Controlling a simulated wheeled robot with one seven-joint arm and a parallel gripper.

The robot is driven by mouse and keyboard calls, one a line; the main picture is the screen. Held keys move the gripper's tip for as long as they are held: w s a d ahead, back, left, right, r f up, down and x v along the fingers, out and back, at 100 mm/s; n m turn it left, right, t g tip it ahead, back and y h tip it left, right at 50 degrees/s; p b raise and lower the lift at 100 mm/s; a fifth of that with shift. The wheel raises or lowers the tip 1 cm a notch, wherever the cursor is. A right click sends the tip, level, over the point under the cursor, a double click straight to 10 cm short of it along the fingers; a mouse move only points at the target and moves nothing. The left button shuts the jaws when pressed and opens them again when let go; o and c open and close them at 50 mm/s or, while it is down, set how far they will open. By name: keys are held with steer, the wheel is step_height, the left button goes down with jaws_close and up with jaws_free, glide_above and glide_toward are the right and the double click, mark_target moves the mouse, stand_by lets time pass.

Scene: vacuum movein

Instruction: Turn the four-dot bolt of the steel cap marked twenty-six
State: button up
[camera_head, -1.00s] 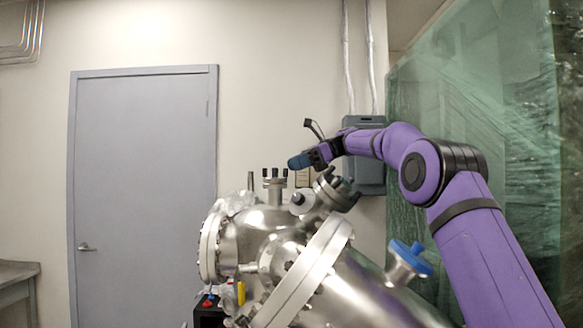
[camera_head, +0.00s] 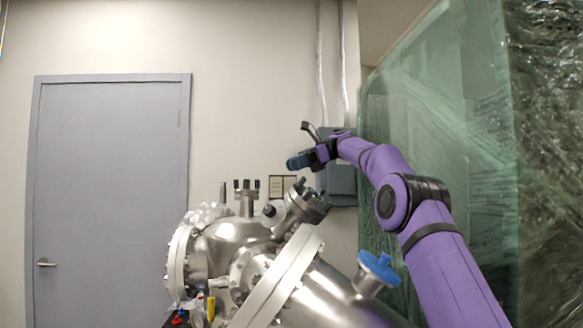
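A steel vacuum chamber (camera_head: 320,291) fills the lower middle of the head view. A tilted steel cap (camera_head: 308,205) with dark bolts sits on a short port at its upper right. A second small capped port (camera_head: 247,196) with dark upright bolts stands on top. No number or dot marks are readable at this size, so I cannot tell which cap is twenty-six or which bolt has four dots. My gripper (camera_head: 294,163) is in the air just above the tilted cap, pointing left, apart from it. Its fingers are too small and dark to judge.
A blue-handled valve (camera_head: 377,268) sticks up at the chamber's right, close to my arm. A grey box (camera_head: 338,180) hangs on the wall behind my gripper. Green plastic sheeting (camera_head: 430,130) is on the right. A grey door (camera_head: 110,190) is at left.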

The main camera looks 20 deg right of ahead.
steer(key=m+t+h, duration=0.2)
steer(key=m+t, duration=0.4)
steer(key=t, duration=0.1)
glide_toward(257, 184)
steer(key=r+x, duration=0.1)
steer(key=x, duration=0.7)
steer(key=shift+w+a+f, duration=0.2)
steer(key=shift+w+a, duration=0.1)
steer(key=shift+w, duration=0.3)
jaws_close()
